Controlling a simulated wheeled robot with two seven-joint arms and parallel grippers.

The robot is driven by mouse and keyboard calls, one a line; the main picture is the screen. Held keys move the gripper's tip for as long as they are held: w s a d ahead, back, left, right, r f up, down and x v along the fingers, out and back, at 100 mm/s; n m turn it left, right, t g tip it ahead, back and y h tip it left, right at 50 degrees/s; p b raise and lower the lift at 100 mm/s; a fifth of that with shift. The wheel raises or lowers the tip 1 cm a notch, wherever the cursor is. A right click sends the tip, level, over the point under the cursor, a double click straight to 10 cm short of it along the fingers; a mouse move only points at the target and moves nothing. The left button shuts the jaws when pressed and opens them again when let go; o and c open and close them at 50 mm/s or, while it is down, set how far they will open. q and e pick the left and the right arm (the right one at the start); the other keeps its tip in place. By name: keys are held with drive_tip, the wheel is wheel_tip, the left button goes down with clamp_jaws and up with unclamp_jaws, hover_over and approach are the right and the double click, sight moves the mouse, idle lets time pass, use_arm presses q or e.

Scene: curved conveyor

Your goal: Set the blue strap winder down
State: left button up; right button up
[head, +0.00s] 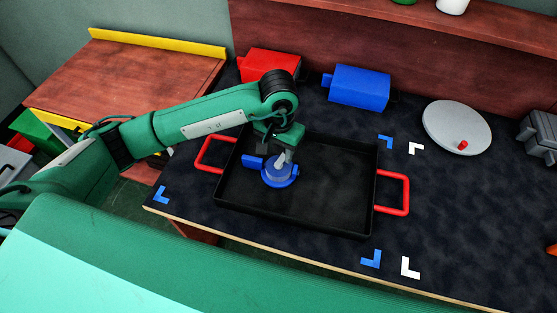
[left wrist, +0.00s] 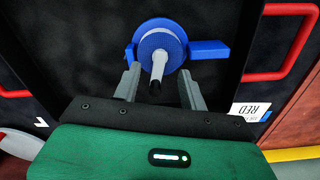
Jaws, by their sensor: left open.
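The blue strap winder (head: 279,177) lies in the left part of the black tray (head: 325,222), its round blue body low on the tray floor. My left gripper (head: 285,156) is over the winder, pointing down. In the left wrist view, the winder (left wrist: 205,50) shows a blue disc with a blue block at its right and a light handle with a dark tip. The two fingers of my left gripper (left wrist: 160,88) are apart, one on each side of the handle, with gaps visible. The tray has red handles at its left and right. My right gripper is not in view.
A red box (head: 268,64) and a blue box (head: 360,87) stand behind the tray. A grey round disc (head: 456,127) with a red knob lies at the right. Blue and white corner marks lie around the tray. The tray's right half is empty.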

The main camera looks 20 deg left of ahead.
sight(278, 163)
use_arm(q)
wheel_tip(278, 163, up, 6)
drive_tip(key=shift+f+b, duration=0.1)
drive_tip(key=shift+b, duration=0.25)
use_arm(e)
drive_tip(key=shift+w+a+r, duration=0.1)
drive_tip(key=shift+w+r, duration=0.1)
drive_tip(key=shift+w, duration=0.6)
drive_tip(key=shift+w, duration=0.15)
